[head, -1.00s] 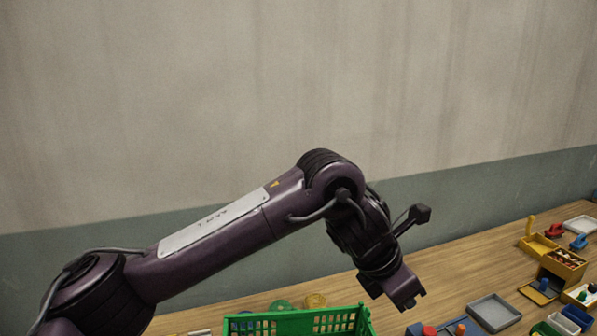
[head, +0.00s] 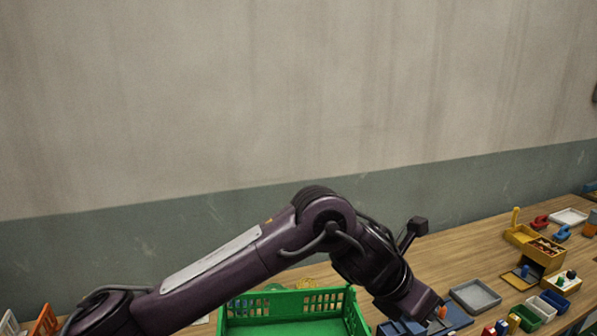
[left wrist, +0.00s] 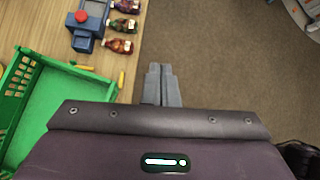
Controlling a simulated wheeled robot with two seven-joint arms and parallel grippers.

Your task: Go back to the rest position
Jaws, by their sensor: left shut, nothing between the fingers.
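My left gripper (left wrist: 161,84) shows in the left wrist view with its two grey fingers side by side, shut and empty. There the fingers lie over the brown floor just right of the table's edge. In the head view my dark purple left arm reaches across from the left, its wrist bent down at the lower right of the green crate, and the fingers are hard to make out. My right gripper is in neither view.
A green crate (head: 352,309) stands on the wooden table (head: 455,265); its wall shows in the left wrist view (left wrist: 62,68). A grey tray (head: 475,297) and a yellow box (head: 521,236) are to the right. Small bottles (left wrist: 120,46) lie near the table edge. Floor (left wrist: 230,60) is clear.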

